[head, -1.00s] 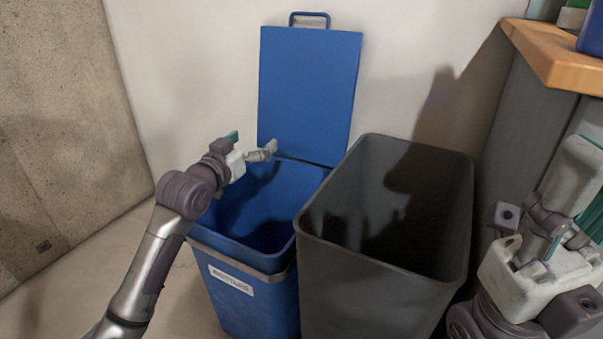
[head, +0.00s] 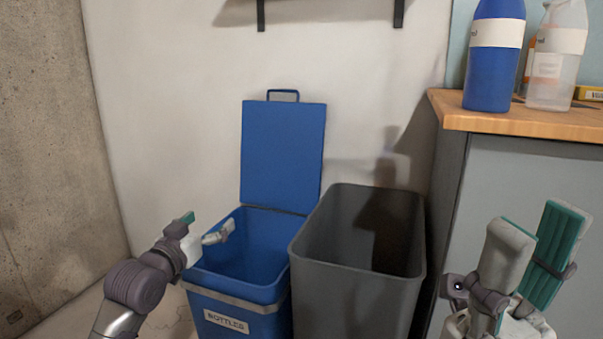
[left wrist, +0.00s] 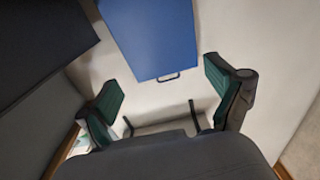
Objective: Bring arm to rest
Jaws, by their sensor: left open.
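My left gripper (head: 205,224) is open over the left rim of the blue bin (head: 232,311), with no object visible between its fingers. In the left wrist view my left gripper (left wrist: 160,76) has its green-padded fingers wide apart, also with nothing between them. My right gripper (head: 534,240) is raised at the right, in front of the grey cabinet. Its two fingers stand apart and no held object shows. My left arm comes in from the lower left.
The blue bin is labelled BOTTLES and its lid (head: 283,152) stands open against the wall. A grey open bin (head: 340,303) stands beside it. A wooden counter (head: 500,121) at the right bears a blue bottle (head: 492,75) and a clear bottle (head: 557,70). A wall shelf (head: 330,12) is above.

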